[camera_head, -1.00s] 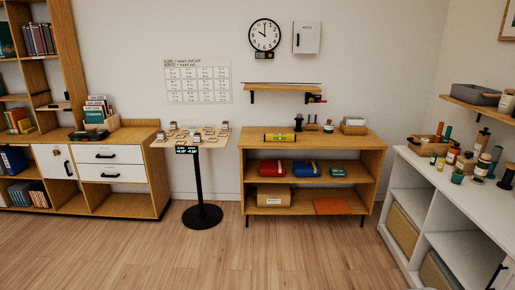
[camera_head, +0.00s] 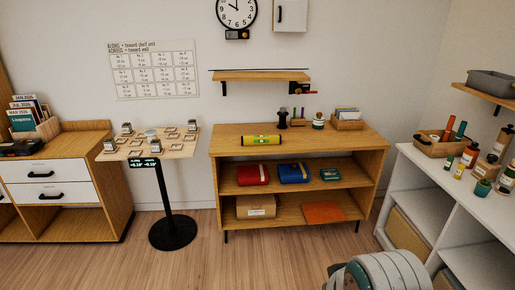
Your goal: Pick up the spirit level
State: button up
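The spirit level (camera_head: 261,141) is a short yellow-green bar with dark markings. It lies flat on the top of the wooden shelf unit (camera_head: 225,143), near the front edge and left of the middle. A rounded grey and white part of my own arm shows at the bottom right of the view, well in front of the unit and apart from the level. My gripper's fingers are not in view.
On the unit's top behind the level stand a dark holder (camera_head: 282,118), a small jar (camera_head: 318,122) and a card box (camera_head: 347,121). A wall shelf (camera_head: 260,77) hangs above. Open floor lies in front.

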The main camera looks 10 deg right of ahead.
aim_at(262, 139)
jog(key=i, duration=3.35)
jog(key=l+z, duration=0.05)
jog(key=l, duration=0.05)
